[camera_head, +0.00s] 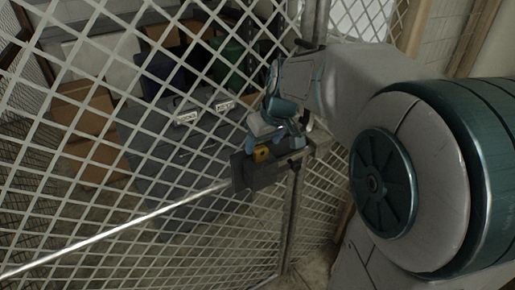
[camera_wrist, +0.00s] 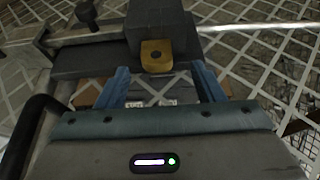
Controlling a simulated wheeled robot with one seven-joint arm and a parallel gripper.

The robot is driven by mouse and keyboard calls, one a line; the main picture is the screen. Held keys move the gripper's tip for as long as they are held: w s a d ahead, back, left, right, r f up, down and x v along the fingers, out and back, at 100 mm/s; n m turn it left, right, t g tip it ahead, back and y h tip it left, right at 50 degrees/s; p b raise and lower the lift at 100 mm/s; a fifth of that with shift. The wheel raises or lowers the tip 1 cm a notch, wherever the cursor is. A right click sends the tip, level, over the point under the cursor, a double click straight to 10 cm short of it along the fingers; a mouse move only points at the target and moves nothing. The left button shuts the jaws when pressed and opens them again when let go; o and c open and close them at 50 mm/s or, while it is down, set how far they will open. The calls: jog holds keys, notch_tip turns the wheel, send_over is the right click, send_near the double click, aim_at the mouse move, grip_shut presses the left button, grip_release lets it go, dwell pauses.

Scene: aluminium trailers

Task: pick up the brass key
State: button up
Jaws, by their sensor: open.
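The brass key (camera_head: 262,154) shows as a small yellow-brass tab at the dark lock box (camera_head: 245,178) on the mesh gate. In the wrist view, the key (camera_wrist: 157,49) has a rounded end with a hole and sticks out from a dark block (camera_wrist: 158,20); the rest of it is hidden. My gripper (camera_head: 272,138) is close to the lock box. In the wrist view, my gripper (camera_wrist: 162,75) is open, its two blue fingers apart and empty. The key lies just ahead of the gap between the fingertips; I see no contact.
A white diamond-mesh fence (camera_head: 90,150) fills the left and middle. A long metal rod (camera_head: 120,232) runs left from the lock box. Behind the mesh are cardboard boxes (camera_head: 83,108) and dark grey cases (camera_head: 170,150). A dark bar (camera_wrist: 95,55) and a knob (camera_wrist: 86,10) are near my gripper.

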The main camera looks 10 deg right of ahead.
aim_at(262, 148)
jog(key=x, duration=0.4)
jog(key=shift+w+d+f+p, duration=0.1)
jog(key=shift+d+p, duration=0.1)
jog(key=shift+p, duration=0.2)
jog(key=c, duration=1.1)
